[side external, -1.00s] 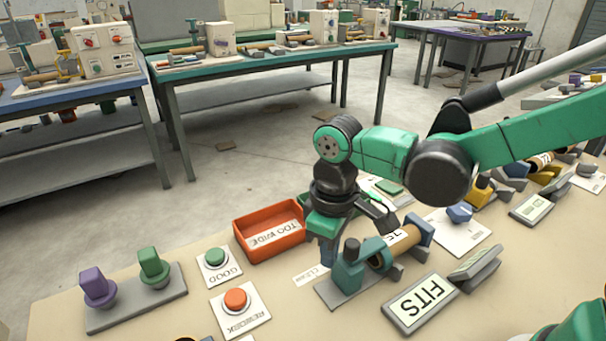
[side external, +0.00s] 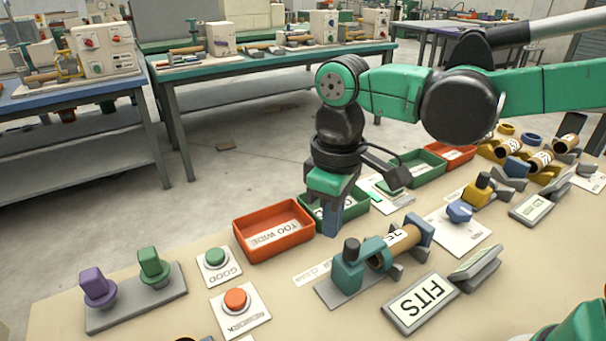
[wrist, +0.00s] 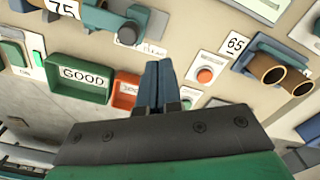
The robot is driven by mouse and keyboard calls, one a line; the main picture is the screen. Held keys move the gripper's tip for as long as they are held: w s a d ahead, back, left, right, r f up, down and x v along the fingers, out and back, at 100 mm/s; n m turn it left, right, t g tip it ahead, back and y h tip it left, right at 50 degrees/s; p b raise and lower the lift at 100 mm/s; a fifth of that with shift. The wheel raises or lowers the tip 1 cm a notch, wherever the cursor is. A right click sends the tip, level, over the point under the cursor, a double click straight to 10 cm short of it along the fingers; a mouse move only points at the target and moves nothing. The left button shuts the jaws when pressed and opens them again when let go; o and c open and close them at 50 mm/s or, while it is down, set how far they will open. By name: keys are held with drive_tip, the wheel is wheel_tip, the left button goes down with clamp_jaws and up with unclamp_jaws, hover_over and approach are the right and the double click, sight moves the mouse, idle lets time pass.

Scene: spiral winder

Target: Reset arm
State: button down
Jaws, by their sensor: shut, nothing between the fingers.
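My gripper (side external: 332,218) hangs over the bench, pointing down, with its blue fingers together and nothing between them. In the side view it is in front of the green tray (side external: 352,208), beside the orange TOO WIDE tray (side external: 272,246). In the wrist view the shut fingers (wrist: 157,85) show between the orange tray (wrist: 126,80) and the orange button (wrist: 205,74). My arm partly hides the green tray in the side view, but its GOOD label shows in the wrist view (wrist: 85,78).
The winder (side external: 350,280) with a brown tube stands right of my gripper, near the FITS display (side external: 420,303). Green (side external: 215,257) and orange (side external: 236,299) buttons and purple and green knobs (side external: 153,264) are at left.

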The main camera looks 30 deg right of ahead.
drive_tip(key=s+d+m+t, duration=0.1)
drive_tip(key=d+m+t, duration=0.5)
drive_tip(key=d, duration=0.6)
drive_tip(key=shift+s+d+t, duration=0.35)
drive_tip(key=shift+s+t, duration=0.05)
drive_tip(key=shift+t, duration=0.2)
